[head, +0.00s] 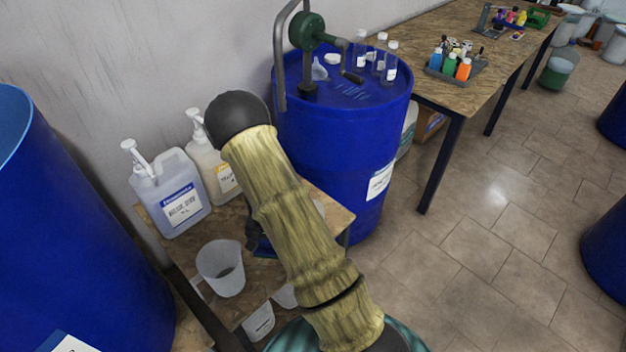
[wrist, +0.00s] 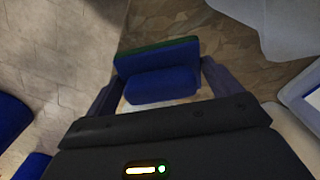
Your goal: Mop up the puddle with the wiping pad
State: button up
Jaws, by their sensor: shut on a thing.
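My gripper (wrist: 160,78) is shut on the wiping pad (wrist: 161,86), a blue block with a dark green strip along its far side. The pad sits between the two dark fingers, over the brown wooden bench top in the wrist view. I cannot tell whether it touches the wood. A pale patch shows just below the pad there, too little of it to identify. In the head view my sleeved arm hides most of the gripper and pad; a dark blue bit (head: 262,244) shows left of the sleeve. I cannot make out the puddle clearly in either view.
The low wooden bench (head: 336,212) holds two pump jugs (head: 172,190) (head: 212,165) at the back and a clear measuring jug (head: 220,268) near the gripper. A small labelled cup (head: 258,322) is nearer. Blue drums (head: 345,150) (head: 60,230) stand at both sides.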

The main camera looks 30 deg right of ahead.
jog(key=n, duration=0.6)
jog(key=shift+f+n, duration=0.3)
jog(key=shift+n, duration=0.1)
